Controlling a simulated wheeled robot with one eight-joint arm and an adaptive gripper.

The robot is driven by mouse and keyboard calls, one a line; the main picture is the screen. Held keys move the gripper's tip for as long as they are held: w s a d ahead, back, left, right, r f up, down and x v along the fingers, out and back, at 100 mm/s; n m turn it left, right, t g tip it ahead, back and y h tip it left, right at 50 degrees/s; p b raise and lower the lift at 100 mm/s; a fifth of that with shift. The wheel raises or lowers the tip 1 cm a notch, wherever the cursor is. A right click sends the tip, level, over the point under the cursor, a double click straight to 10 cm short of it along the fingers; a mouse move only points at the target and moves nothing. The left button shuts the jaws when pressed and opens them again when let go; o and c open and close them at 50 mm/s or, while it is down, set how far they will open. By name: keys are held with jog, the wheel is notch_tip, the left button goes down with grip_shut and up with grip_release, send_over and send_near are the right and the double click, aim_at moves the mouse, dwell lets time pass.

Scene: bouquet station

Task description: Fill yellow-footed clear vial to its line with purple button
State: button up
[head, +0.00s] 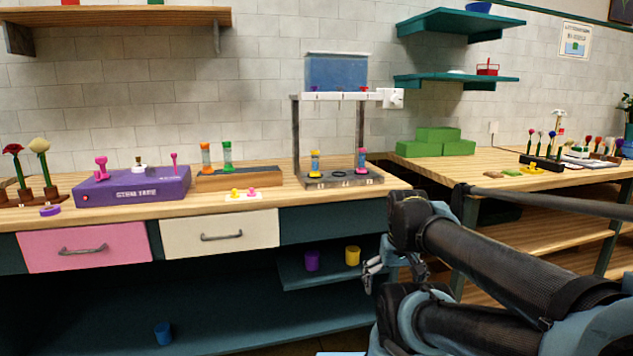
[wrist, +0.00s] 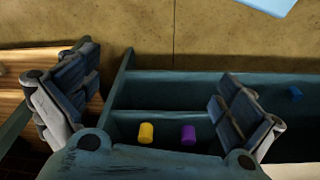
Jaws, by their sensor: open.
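The yellow-footed vial (head: 315,163) stands upright at the left of the grey stand base (head: 335,184), under the tank shelf. Its body looks bluish with an orange band; its fill line is too small to make out. A pink-footed vial (head: 361,161) stands to its right. Small coloured parts sit at the tank shelf's front edge, a purplish one (head: 309,91) at left and a red one (head: 363,89) at right. My gripper (head: 374,272) is low in front of the counter, below and right of the vials. In the wrist view my gripper (wrist: 157,100) is open and empty.
A blue tank (head: 336,71) sits atop the stand. A purple box (head: 132,187) and a wooden rack (head: 238,178) with orange and green vials stand left. Purple (head: 312,261) and yellow (head: 352,255) cups sit on the lower shelf. A second table (head: 505,182) is at right.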

jog(key=shift+w+f, duration=0.2)
jog(key=shift+w, duration=0.35)
jog(key=c, duration=0.9)
jog(key=shift+s, duration=0.1)
grip_shut()
